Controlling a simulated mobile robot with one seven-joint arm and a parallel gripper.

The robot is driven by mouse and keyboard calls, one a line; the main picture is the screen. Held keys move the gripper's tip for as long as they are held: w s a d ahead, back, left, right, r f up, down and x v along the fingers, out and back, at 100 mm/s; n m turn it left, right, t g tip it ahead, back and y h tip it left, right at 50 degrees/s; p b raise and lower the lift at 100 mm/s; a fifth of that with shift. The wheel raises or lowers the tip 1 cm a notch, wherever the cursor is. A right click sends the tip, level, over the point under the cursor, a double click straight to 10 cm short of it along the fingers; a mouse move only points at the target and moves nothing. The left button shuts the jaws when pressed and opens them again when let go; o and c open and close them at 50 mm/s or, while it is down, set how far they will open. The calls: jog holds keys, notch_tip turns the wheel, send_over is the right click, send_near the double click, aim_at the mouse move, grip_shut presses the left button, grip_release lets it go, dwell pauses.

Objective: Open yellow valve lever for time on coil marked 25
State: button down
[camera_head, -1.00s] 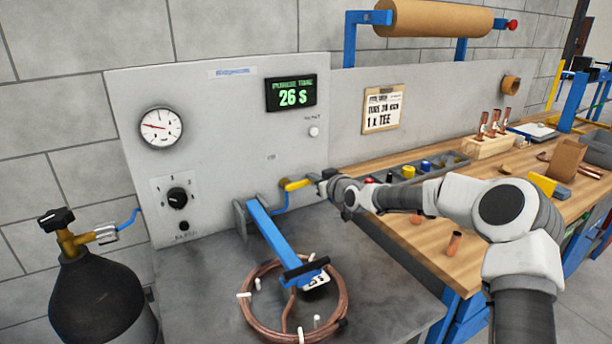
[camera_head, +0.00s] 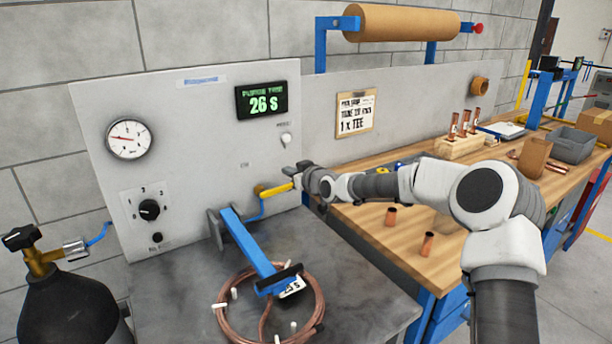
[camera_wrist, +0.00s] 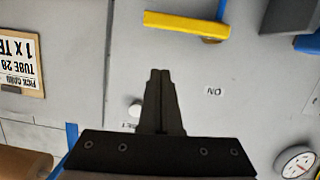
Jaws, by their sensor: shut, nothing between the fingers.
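The yellow valve lever (camera_head: 276,190) sits low on the grey panel, roughly level, above a blue hose. In the wrist view, which is upside down, the lever (camera_wrist: 186,25) shows at the top, apart from my fingers. My gripper (camera_head: 290,171) is shut and empty, just above the lever's right end; its closed fingertips (camera_wrist: 160,72) point at the panel. The copper coil (camera_head: 225,318) lies on the grey bench under a blue clamp (camera_head: 248,250). Its white tag (camera_head: 291,287) is partly covered and hard to read. The timer display (camera_head: 261,102) reads 26 S.
A gauge (camera_head: 128,139) and black selector knob (camera_head: 149,210) are on the panel. A white button (camera_head: 286,139) sits above my gripper. A dark gas cylinder (camera_head: 70,305) stands left. The wooden bench (camera_head: 365,235) at right holds copper pieces under my arm.

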jog(key=s+d+r+m+g+h+p, duration=0.1)
jog(key=s+d+r+h+p, duration=0.15)
jog(key=s+d+r, duration=0.55)
jog(key=s+d+r+m+g+h+p, duration=0.15)
jog(key=s+d+h, duration=0.25)
jog(key=s+d, duration=0.55)
jog(key=s+d+r+m+g+h+p, duration=0.1)
jog(key=s+d+r+m+h+p, duration=0.15)
jog(key=s+d+r, duration=0.65)
jog(key=s+a+f+m+g, duration=0.1)
jog(key=s+f, duration=0.2)
jog(key=s, duration=0.9)
jog(key=s+f+m+g, duration=0.2)
jog(key=s+f, duration=0.1)
jog(key=s, duration=0.9)
jog(key=shift+a+f+p, duration=0.15)
jog(key=shift+a+p, duration=0.2)
jog(key=shift+p, duration=0.05)
